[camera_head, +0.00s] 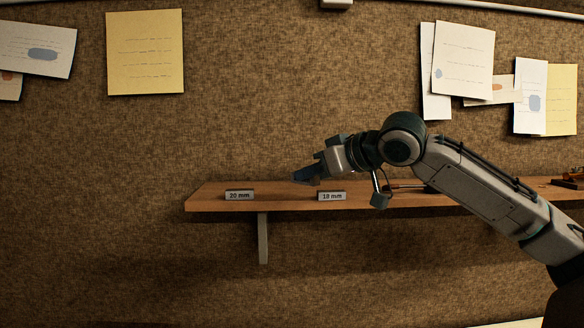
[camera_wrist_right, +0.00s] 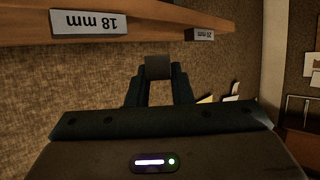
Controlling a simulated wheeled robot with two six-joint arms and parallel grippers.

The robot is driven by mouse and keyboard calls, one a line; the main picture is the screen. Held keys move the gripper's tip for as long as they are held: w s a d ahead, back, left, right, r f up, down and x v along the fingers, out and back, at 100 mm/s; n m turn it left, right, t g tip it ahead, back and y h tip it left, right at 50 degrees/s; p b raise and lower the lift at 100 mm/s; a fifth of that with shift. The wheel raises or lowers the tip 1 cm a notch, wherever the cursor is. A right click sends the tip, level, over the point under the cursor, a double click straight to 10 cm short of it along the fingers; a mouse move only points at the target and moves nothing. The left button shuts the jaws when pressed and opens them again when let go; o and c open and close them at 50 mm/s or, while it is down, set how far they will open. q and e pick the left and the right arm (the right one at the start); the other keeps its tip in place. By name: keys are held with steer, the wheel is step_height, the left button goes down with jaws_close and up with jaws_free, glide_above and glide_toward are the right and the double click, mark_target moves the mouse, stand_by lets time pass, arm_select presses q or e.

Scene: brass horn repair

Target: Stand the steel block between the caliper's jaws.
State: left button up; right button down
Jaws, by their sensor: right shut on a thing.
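My right gripper (camera_head: 302,176) is in front of the wall shelf, near its top edge, between the two size labels. In the right wrist view its two dark fingers (camera_wrist_right: 158,88) are shut on a small dark grey block (camera_wrist_right: 158,67), which I take to be the steel block. The block sits at the fingertips and looks square from this side. In the head view I cannot make the block out apart from the dark fingers. I see no caliper in either view. My left gripper is not in view.
A wooden shelf (camera_head: 270,203) on a metal bracket (camera_head: 263,240) carries a "20 mm" label (camera_head: 239,195) and an "18 mm" label (camera_head: 331,196) on its front. A small brass-coloured object (camera_head: 573,178) lies at its far right. Papers hang on the wall above.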

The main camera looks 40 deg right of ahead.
mark_target(292, 182)
steer(key=w+p, duration=0.3)
steer(key=shift+a+r+p, duration=0.35)
steer(key=shift+a+p, duration=0.05)
steer(key=shift+w+f+p, duration=0.1)
steer(key=shift+w+p, duration=0.15)
steer(key=shift+p, duration=0.1)
steer(key=shift+w+f, duration=0.3)
steer(key=shift+w, duration=0.05)
steer(key=shift+r+p, duration=0.1)
steer(key=shift+p, duration=0.45)
steer(key=shift+w+a+f, duration=0.1)
steer(key=shift+w+f, duration=0.05)
steer(key=shift+f, duration=0.2)
step_height(292, 182, down, 3)
steer(key=b, duration=0.3)
steer(key=shift+w+f, duration=0.1)
steer(key=shift+f, duration=0.1)
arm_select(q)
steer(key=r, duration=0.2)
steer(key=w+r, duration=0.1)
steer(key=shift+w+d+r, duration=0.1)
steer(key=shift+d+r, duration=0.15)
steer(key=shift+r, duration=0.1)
arm_select(e)
steer(key=shift+r, duration=0.15)
